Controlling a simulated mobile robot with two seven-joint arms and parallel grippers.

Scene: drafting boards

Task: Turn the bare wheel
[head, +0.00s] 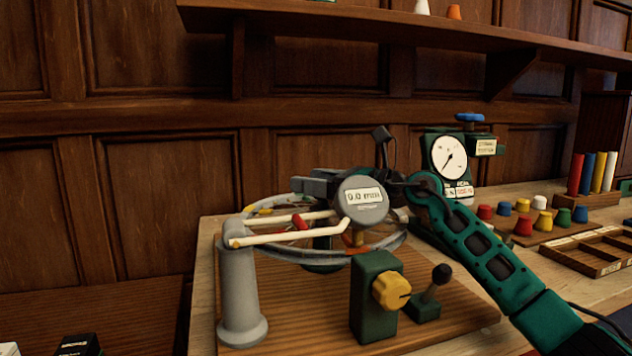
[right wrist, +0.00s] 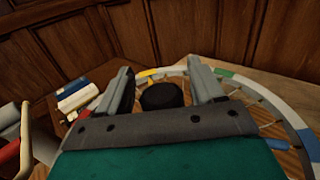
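The wheel (head: 396,238) lies flat above a wooden board, with a pale grey rim, thin spokes and coloured rim patches. Its rim also curves across the right wrist view (right wrist: 283,103). My right gripper (head: 310,184) is over the wheel, partly hidden in the head view by a round grey gauge. In the right wrist view the two fingers (right wrist: 160,72) stand apart. A black round cap (right wrist: 162,96) shows between them, with no visible grip on it. A blue spoke mark (right wrist: 212,146) shows beside the gripper. My left gripper is not in view.
A grey post (head: 240,295) with white rods stands at the wheel's front left. The gauge (head: 363,197) is in front of the wheel. A green block with a yellow knob (head: 390,291) and a black-balled lever (head: 441,275) stand at the front. Coloured pegs (head: 542,221) lie right.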

